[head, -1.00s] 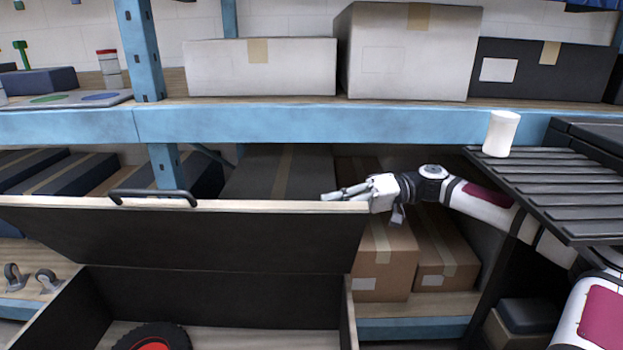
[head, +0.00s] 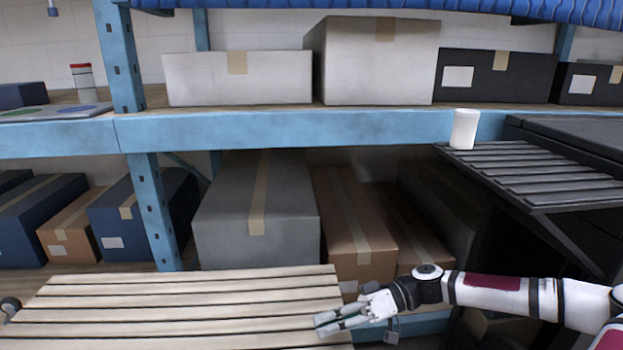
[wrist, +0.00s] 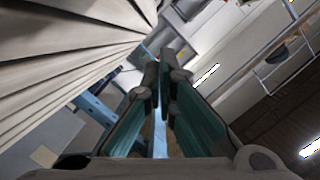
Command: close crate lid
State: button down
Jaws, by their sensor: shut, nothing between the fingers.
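The crate lid (head: 180,300) lies at the lower left of the head view, its slatted pale wood top facing up, roughly flat or slightly tilted. It covers the crate's opening, and the crate's inside is hidden. Whether the lid touches the rim all round cannot be seen. My gripper (head: 325,324) is shut and empty at the lid's right edge; whether it touches cannot be told. In the wrist view my gripper's fingers (wrist: 160,62) are together, and the lid's slats (wrist: 60,60) fill the upper left.
A blue-framed shelf (head: 300,133) stands behind with several boxes, including a grey one (head: 255,215) and a brown one (head: 350,225). A white cup (head: 464,129) stands on a dark slatted surface (head: 530,170) at the right, above my arm.

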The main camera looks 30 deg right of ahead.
aim_at(327, 349)
jog(key=f, duration=0.3)
jog(key=s+f+b, duration=0.1)
jog(key=f, duration=0.2)
jog(key=shift+s+a+f, duration=0.1)
jog(key=shift+a+f, duration=0.05)
jog(key=shift+a, duration=0.05)
